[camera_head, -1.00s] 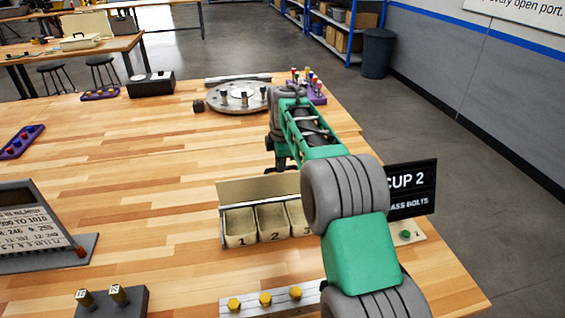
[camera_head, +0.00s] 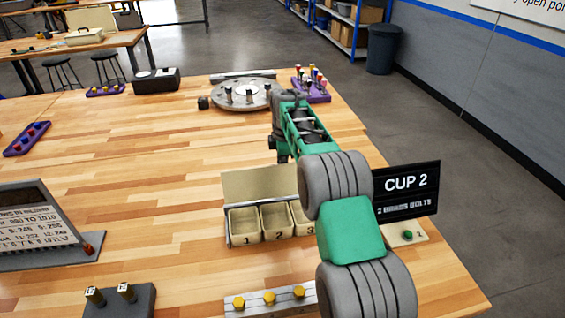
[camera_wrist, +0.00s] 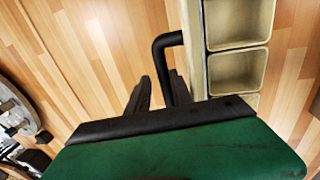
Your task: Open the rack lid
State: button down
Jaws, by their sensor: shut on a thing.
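The rack (camera_head: 228,240) stands on the wooden workbench with numbered beige cups in a row. Its beige lid (camera_head: 250,184) is raised and stands up behind the open cups. In the wrist view the lid (camera_wrist: 193,50) is a narrow strip, nearly edge-on, beside the cups (camera_wrist: 238,70). A black bent handle (camera_wrist: 163,42) sticks out from the lid. My gripper (camera_wrist: 162,85) has its dark fingers on either side of the handle and is shut on it. In the head view my gripper (camera_head: 282,157) is at the lid's far side, partly hidden by my arm.
A black "CUP 2" sign (camera_head: 406,190) stands right of the rack. A strip with yellow bolts (camera_head: 268,300) lies in front. A round metal disc fixture (camera_head: 238,96) and a purple bolt holder (camera_head: 312,92) are behind.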

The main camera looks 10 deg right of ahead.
jog(key=shift+w+r+t, duration=0.3)
jog(key=shift+w+r, duration=0.15)
jog(key=shift+w, duration=0.15)
jog(key=c, duration=1.6)
grip_release()
jog(key=shift+o, duration=1)
jog(key=shift+w+f, duration=0.3)
jog(key=shift+w, duration=0.15)
jog(key=shift+s, duration=0.15)
jog(key=p+v, duration=0.2)
jog(key=v, duration=0.6)
jog(key=shift+f, duration=0.15)
